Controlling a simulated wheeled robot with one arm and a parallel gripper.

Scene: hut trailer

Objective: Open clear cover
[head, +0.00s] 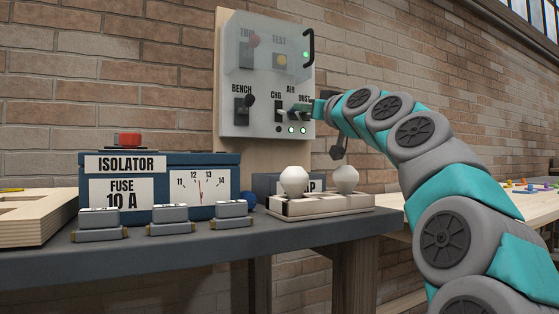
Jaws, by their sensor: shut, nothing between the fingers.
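The clear cover (265,50) is a translucent box over the upper part of a grey control panel (240,126). The fingers are small and partly merge with the switches, so contact there cannot be told. It appears shut and holds nothing visible.
A blue isolator box (160,165) with a red button stands on the dark bench (120,262) at left, several small grey blocks before it. A pale base with two white bulbs (320,205) sits below the panel. A black switch (243,108) labelled BENCH is at the panel's left.

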